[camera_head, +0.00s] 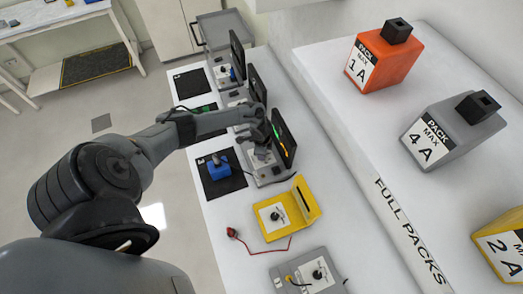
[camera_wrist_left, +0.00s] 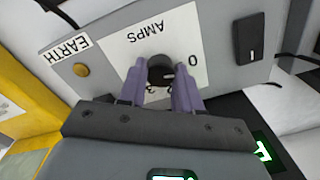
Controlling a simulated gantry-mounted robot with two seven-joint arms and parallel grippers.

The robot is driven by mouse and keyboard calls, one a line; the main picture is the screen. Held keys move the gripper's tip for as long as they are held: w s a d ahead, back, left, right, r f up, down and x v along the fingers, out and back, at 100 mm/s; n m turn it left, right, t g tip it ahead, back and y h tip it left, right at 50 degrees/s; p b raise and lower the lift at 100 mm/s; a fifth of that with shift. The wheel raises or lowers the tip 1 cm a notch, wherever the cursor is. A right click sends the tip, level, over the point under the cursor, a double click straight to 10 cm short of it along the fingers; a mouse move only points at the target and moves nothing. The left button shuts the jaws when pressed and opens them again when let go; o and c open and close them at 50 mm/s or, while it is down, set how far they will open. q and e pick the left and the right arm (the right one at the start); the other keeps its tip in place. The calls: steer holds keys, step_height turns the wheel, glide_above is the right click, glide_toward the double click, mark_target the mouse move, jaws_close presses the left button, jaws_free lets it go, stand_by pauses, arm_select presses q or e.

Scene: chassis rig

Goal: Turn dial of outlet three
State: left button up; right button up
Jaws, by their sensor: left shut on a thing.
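The dial (camera_wrist_left: 160,69) is a black round knob on a white plate marked AMPS, with 0 and 3 readable, on a grey outlet unit (camera_wrist_left: 108,57). My left gripper (camera_wrist_left: 161,80) has its purple fingers on either side of the dial, shut on it. In the head view my left gripper (camera_head: 259,134) reaches the nearest of the grey outlet units with upright black screens. That unit's screen (camera_head: 284,139) shows green and orange marks. The arm and gripper hide the dial there, and no outlet number is readable. My right gripper is not in view.
Two more outlet units with screens (camera_head: 237,54) stand farther back. A blue pack (camera_head: 218,170) sits on a black mat beside the near unit. A yellow meter (camera_head: 275,217) with a red lead lies nearer. Orange, grey and yellow packs stand on the right shelf.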

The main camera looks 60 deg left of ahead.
arm_select(q)
steer(key=shift+n, duration=0.4)
steer(key=o, duration=1)
steer(key=shift+o, duration=0.2)
steer(key=shift+r+p, duration=0.3)
steer(key=shift+r, duration=0.2)
step_height(320, 180, up, 10)
steer(key=p, duration=0.1)
steer(key=shift+d, duration=0.15)
steer(key=shift+s, duration=0.1)
